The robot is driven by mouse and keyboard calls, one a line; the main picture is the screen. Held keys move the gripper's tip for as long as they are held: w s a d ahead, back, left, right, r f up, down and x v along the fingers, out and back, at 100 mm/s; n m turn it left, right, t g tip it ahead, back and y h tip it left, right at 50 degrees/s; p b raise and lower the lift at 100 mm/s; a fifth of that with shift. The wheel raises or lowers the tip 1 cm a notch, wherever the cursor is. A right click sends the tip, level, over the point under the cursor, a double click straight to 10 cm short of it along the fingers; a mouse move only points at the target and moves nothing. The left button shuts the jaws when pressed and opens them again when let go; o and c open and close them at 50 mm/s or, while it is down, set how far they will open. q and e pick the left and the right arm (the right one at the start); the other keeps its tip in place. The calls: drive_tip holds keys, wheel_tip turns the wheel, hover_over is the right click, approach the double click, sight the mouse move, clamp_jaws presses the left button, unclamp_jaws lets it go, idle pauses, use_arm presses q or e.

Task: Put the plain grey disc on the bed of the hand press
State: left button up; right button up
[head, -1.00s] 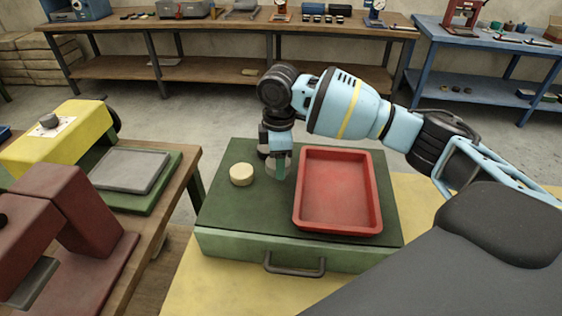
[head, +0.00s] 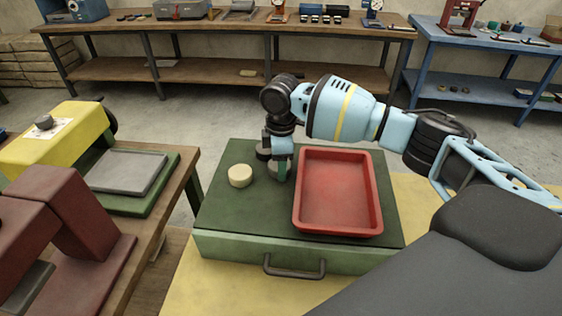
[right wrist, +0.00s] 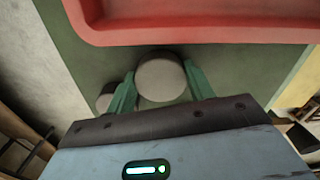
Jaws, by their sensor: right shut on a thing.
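The plain grey disc (right wrist: 160,78) is between the two green fingers of my right gripper (right wrist: 158,88) in the right wrist view. The gripper is shut on it. In the head view my right gripper (head: 279,172) points down at the green case top, just left of the red tray; the disc is mostly hidden there. I cannot tell whether the disc touches the case. At the left stand a yellow machine (head: 58,135) with a flat grey plate (head: 127,171) and a dark red machine (head: 75,215); I cannot tell which is the hand press. My left gripper is out of view.
A cream disc (head: 240,176) lies left of my right gripper on the green case (head: 225,222). The red tray (head: 337,190) is close on its right. A wooden bench (head: 185,165) carries the left machines, with a gap before the case. Benches stand behind.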

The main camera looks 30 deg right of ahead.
drive_tip(key=shift+f, duration=0.1)
drive_tip(key=o, duration=1)
